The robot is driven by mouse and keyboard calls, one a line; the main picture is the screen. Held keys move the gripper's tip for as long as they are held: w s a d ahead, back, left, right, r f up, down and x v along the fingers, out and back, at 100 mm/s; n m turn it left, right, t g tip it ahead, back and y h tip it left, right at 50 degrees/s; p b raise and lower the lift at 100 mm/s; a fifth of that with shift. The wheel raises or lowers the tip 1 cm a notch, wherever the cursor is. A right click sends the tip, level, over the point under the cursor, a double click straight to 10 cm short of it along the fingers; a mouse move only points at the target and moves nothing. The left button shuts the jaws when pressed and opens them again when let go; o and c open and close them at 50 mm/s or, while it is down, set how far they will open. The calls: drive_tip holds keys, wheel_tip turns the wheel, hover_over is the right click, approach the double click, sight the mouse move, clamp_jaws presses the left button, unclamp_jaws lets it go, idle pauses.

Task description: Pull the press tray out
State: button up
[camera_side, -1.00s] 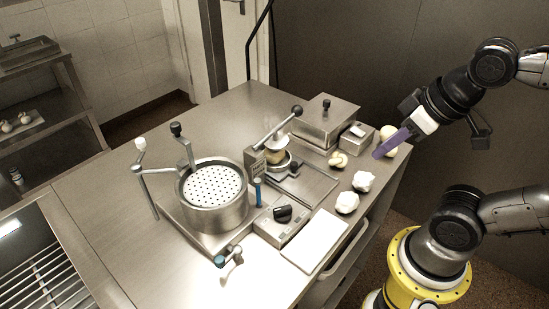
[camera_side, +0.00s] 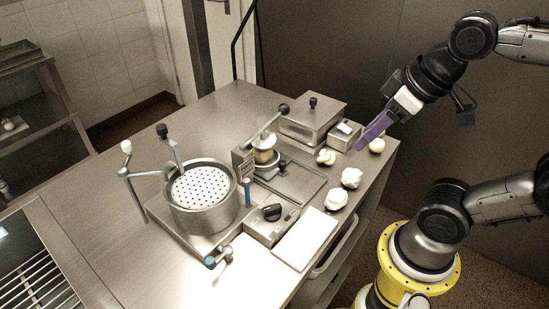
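The press (camera_side: 245,162) stands near the middle of the steel table, with a lever ending in a dark knob. A pale dough piece (camera_side: 265,157) shows under its head. A flat metal tray (camera_side: 300,184) lies at its right side, and a small black handle (camera_side: 283,166) stands near the tray's left end. My gripper (camera_side: 359,147) has purple fingers pointing down and left. It is above the table's right edge, apart from the press and tray. The fingers overlap in this view, so their opening is hidden.
Dough lumps (camera_side: 351,178) and a pale ball (camera_side: 377,145) lie along the right edge. A lidded metal box (camera_side: 313,120) stands behind the press. A perforated drum (camera_side: 203,205) with cranks stands left, and a scale (camera_side: 270,222) and white board (camera_side: 306,239) in front. The table's back left is clear.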

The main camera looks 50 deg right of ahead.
drive_tip(key=shift+n+g, duration=0.4)
drive_tip(key=shift+g, duration=0.4)
drive_tip(key=w+r, duration=0.1)
drive_tip(key=w, duration=0.1)
drive_tip(key=w+r, duration=0.1)
drive_tip(key=w, duration=0.1)
drive_tip(key=w+r, duration=0.1)
drive_tip(key=w, duration=0.1)
drive_tip(key=shift+w+r, duration=0.1)
drive_tip(key=shift+w, duration=0.05)
drive_tip(key=g, duration=0.4)
hover_over(283, 162)
wheel_tip(283, 162, down, 6)
wheel_tip(283, 162, down, 14)
drive_tip(key=shift+f, duration=0.2)
drive_tip(key=shift+w, duration=0.1)
clamp_jaws()
